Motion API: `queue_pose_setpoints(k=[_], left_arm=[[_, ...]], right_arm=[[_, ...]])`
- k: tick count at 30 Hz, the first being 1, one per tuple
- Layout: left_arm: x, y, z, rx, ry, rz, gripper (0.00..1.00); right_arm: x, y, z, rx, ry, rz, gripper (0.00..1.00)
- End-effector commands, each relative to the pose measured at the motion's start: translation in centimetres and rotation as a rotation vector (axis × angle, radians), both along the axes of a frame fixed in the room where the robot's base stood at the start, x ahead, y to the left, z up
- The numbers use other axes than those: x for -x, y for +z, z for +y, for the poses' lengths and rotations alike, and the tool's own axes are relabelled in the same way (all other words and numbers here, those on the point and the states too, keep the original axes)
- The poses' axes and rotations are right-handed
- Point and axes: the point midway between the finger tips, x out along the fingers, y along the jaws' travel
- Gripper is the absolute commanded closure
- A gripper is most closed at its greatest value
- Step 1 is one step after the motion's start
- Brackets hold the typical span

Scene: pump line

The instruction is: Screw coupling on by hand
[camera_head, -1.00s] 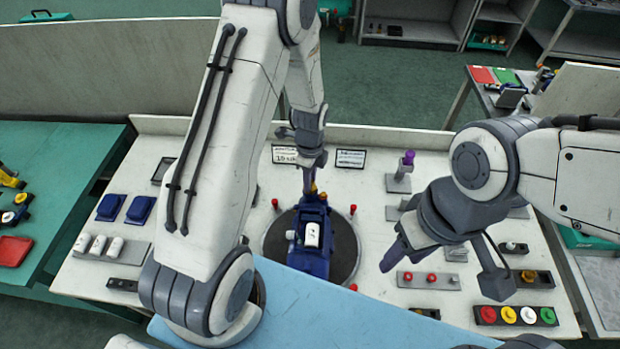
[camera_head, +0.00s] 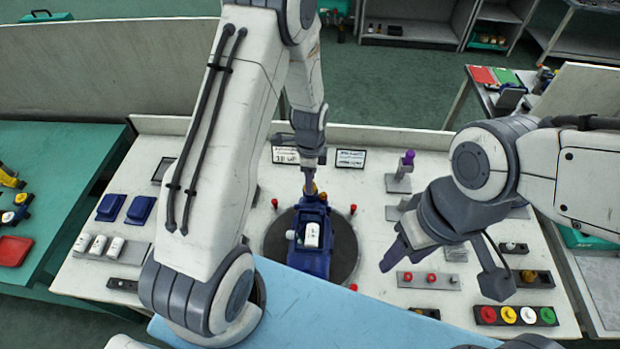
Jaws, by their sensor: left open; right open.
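A blue pump body (camera_head: 314,262) with a white part (camera_head: 312,235) on top stands on the dark round turntable (camera_head: 345,247). A small brass-coloured piece (camera_head: 310,190), perhaps the coupling, shows at its far end. My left gripper (camera_head: 309,176) is above and around that far end, pointing down; its fingers are small here and partly merge with the piece. It is open, and I cannot tell whether it touches the piece. My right gripper (camera_head: 440,268) is open and empty above the bench, right of the turntable.
Two small display panels (camera_head: 350,158) stand behind the turntable. Red pegs (camera_head: 353,209) stand around it. A purple-topped part (camera_head: 407,160) sits on a grey stand. Coloured caps (camera_head: 508,315) and red-knobbed parts (camera_head: 429,279) lie at the right; blue blocks (camera_head: 142,209) and white cylinders (camera_head: 99,245) at the left.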

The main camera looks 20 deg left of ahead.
Motion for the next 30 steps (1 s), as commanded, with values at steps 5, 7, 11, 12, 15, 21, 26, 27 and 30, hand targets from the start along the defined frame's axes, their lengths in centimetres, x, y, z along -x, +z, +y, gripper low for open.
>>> queue_pose_setpoints(k=[5, 7, 11, 12, 15, 21, 26, 27, 30], left_arm=[[0.01, 0.00, 0.00, 0.000, 0.039, 0.000, 0.46], [0.01, 0.00, 0.00, 0.000, 0.115, 0.000, 0.46], [0.01, 0.00, 0.00, 0.000, 0.251, 0.000, 0.46], [0.01, -0.01, 0.00, 0.000, 0.277, 0.000, 0.46], [0.01, -0.01, 0.00, 0.000, 0.301, 0.000, 0.46], [0.01, -0.01, 0.00, 0.000, 0.301, 0.000, 0.46], [0.01, 0.00, 0.00, 0.000, 0.428, 0.000, 0.46], [0.01, 0.00, 0.00, 0.000, 0.474, 0.000, 0.46], [0.01, 0.00, 0.00, 0.000, 0.566, 0.000, 0.46]], right_arm=[[0.00, 0.01, 0.00, 0.000, 0.000, 0.000, 0.50], [0.00, 0.02, 0.00, 0.000, 0.000, 0.000, 0.50], [0.00, 0.03, 0.00, 0.000, 0.000, 0.000, 0.50], [0.00, 0.03, 0.00, 0.000, 0.000, 0.000, 0.50], [0.00, 0.03, 0.00, 0.000, 0.000, 0.000, 0.50], [0.00, 0.02, 0.00, 0.000, 0.000, 0.000, 0.50], [0.00, 0.04, 0.00, 0.000, 0.000, 0.000, 0.50], [0.00, 0.04, 0.00, 0.000, 0.000, 0.000, 0.50], [0.00, 0.05, 0.00, 0.000, 0.000, 0.000, 0.50]])
